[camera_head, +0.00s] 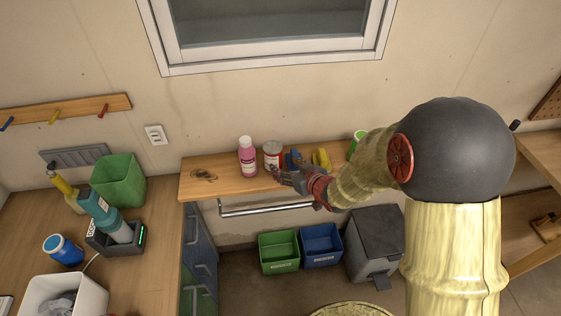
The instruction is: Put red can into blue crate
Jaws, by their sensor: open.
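A red can (273,150) with a pale top stands on the wooden shelf below the window. My gripper (282,172) is open, in front of the can and slightly to its right in the picture. Its fingers overlap the can's lower part in this view, and I cannot tell whether they touch it. The blue crate (323,261) stands on the floor below the shelf, and no contents show in it.
A pink bottle (247,158) stands left of the can. A blue item (293,157), a yellow item (321,158) and a green item (358,138) are to its right. A green crate (279,267) adjoins the blue one; a grey bin (378,238) stands right. A rail (262,208) runs below the shelf.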

